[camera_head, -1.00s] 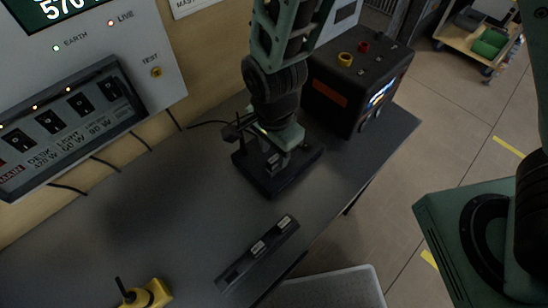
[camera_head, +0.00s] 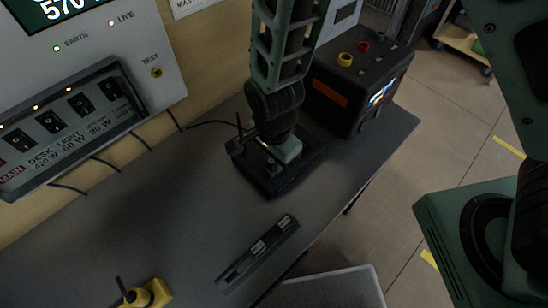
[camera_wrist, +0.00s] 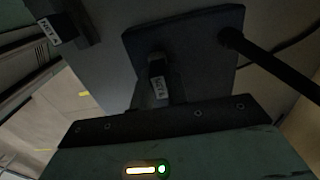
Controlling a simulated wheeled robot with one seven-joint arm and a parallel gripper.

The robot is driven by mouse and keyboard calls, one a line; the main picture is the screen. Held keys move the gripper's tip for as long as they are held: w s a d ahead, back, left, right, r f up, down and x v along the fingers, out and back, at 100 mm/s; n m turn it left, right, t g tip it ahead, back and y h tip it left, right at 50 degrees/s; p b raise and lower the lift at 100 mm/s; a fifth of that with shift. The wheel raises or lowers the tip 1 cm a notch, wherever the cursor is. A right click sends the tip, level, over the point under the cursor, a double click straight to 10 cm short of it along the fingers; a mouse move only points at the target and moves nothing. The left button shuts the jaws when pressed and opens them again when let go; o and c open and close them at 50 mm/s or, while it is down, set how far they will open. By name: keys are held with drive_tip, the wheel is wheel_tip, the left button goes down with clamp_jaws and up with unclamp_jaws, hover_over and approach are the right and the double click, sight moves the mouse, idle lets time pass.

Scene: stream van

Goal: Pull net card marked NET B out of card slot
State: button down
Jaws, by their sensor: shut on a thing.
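The card slot unit (camera_head: 268,187) is a dark, square, flat box on the desk below my arm. It also shows in the wrist view (camera_wrist: 200,32) with a thick dark rod standing up at its right. A dark net card (camera_wrist: 157,67) with a small white label is at the middle of this unit. The label's last letter is too blurred to read. My gripper (camera_wrist: 158,92) is shut on this card, directly over the unit. In the head view my gripper (camera_head: 275,163) mostly hides the card. I cannot tell how deep the card sits.
A dark rack (camera_head: 235,273) with white-labelled cards lies nearer on the desk. A yellow device (camera_head: 150,294) stands at the front left. A black box with knobs (camera_head: 350,85) stands close behind my arm at the right. A switch panel is on the wall. The desk's middle left is clear.

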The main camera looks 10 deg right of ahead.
drive_tip(key=shift+r+p, duration=1.45)
drive_tip(key=shift+r, duration=0.1)
drive_tip(key=shift+r+p, duration=1.45)
drive_tip(key=shift+p, duration=0.1)
